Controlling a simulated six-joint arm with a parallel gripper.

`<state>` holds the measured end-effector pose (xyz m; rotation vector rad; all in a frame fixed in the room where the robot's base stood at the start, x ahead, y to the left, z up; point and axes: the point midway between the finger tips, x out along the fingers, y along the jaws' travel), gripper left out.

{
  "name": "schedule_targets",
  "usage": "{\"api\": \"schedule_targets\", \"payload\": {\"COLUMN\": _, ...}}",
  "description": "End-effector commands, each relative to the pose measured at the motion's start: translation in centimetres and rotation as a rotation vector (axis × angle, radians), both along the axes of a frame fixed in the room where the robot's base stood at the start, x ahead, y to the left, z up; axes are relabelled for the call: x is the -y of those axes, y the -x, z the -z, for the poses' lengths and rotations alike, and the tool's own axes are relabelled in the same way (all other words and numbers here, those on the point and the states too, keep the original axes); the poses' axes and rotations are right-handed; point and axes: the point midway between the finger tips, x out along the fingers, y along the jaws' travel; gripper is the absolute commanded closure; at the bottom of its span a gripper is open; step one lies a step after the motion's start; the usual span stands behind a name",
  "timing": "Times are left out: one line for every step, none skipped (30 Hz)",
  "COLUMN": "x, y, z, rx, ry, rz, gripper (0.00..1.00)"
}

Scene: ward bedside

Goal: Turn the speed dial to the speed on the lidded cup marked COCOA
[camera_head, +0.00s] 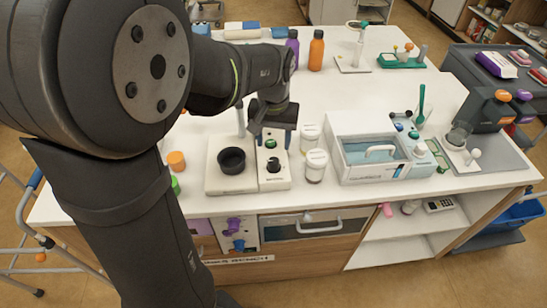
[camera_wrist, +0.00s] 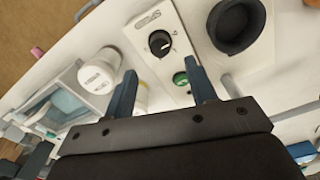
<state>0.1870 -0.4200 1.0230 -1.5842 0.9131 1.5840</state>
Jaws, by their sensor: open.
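The speed dial (camera_head: 273,165) is a black knob on a white panel (camera_head: 272,182); the wrist view shows the dial (camera_wrist: 160,43) with a pale pointer mark and the panel lettering partly readable as SPEED. A green button (camera_wrist: 180,78) sits beside it on the panel. Two white lidded cups stand right of the panel in the head view, a front one (camera_head: 316,164) and a back one (camera_head: 310,134). Their lid writing is too small to read. My gripper (camera_wrist: 160,67) is open and empty, above the panel near the green button, apart from the dial.
A round black holder (camera_head: 231,160) stands on a white base left of the panel. A white-framed bath (camera_head: 370,150) with a handle is right of the cups. Orange and purple bottles (camera_head: 316,52) stand at the back. The counter behind the bath has free room.

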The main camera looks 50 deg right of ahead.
Motion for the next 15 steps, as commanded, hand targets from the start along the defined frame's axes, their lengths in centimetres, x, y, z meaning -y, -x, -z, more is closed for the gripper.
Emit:
{"api": "schedule_targets", "payload": {"x": -0.1, "y": 0.0, "z": 1.2, "rx": -0.001, "ry": -0.004, "rz": 0.000, "gripper": 0.48}}
{"api": "schedule_targets", "payload": {"x": -0.1, "y": 0.0, "z": 1.9, "rx": -0.001, "ry": -0.004, "rz": 0.000, "gripper": 0.48}}
{"api": "schedule_targets", "payload": {"x": -0.1, "y": 0.0, "z": 2.7, "rx": -0.002, "ry": -0.005, "rz": 0.000, "gripper": 0.48}}
{"api": "schedule_targets", "payload": {"x": 0.0, "y": 0.0, "z": 3.2, "rx": -0.001, "ry": -0.004, "rz": 0.000, "gripper": 0.48}}
{"api": "schedule_targets", "payload": {"x": 0.0, "y": 0.0, "z": 3.8, "rx": -0.001, "ry": -0.004, "rz": 0.000, "gripper": 0.48}}
{"api": "schedule_targets", "payload": {"x": -0.1, "y": 0.0, "z": 4.5, "rx": -0.001, "ry": -0.004, "rz": 0.000, "gripper": 0.48}}
{"api": "schedule_targets", "payload": {"x": -0.1, "y": 0.0, "z": 5.0, "rx": -0.001, "ry": -0.004, "rz": 0.000, "gripper": 0.48}}
{"api": "schedule_targets", "payload": {"x": 0.0, "y": 0.0, "z": 5.4, "rx": 0.000, "ry": -0.002, "rz": 0.001, "gripper": 0.48}}
{"api": "schedule_targets", "payload": {"x": 0.0, "y": 0.0, "z": 6.0, "rx": -0.001, "ry": -0.003, "rz": 0.000, "gripper": 0.48}}
{"api": "schedule_targets", "payload": {"x": 0.0, "y": 0.0, "z": 6.3, "rx": 0.000, "ry": -0.002, "rz": 0.000, "gripper": 0.48}}
{"api": "schedule_targets", "payload": {"x": 0.0, "y": 0.0, "z": 6.6, "rx": 0.000, "ry": -0.001, "rz": 0.001, "gripper": 0.48}}
{"api": "schedule_targets", "payload": {"x": 0.0, "y": 0.0, "z": 6.9, "rx": 0.000, "ry": -0.001, "rz": 0.001, "gripper": 0.48}}
{"api": "schedule_targets", "payload": {"x": 0.0, "y": 0.0, "z": 7.1, "rx": 0.000, "ry": -0.001, "rz": 0.000, "gripper": 0.48}}
{"api": "schedule_targets", "payload": {"x": 0.0, "y": 0.0, "z": 7.3, "rx": 0.000, "ry": 0.000, "rz": 0.001, "gripper": 0.48}}
{"api": "schedule_targets", "payload": {"x": 0.0, "y": 0.0, "z": 7.5, "rx": 0.001, "ry": 0.001, "rz": 0.001, "gripper": 0.48}}
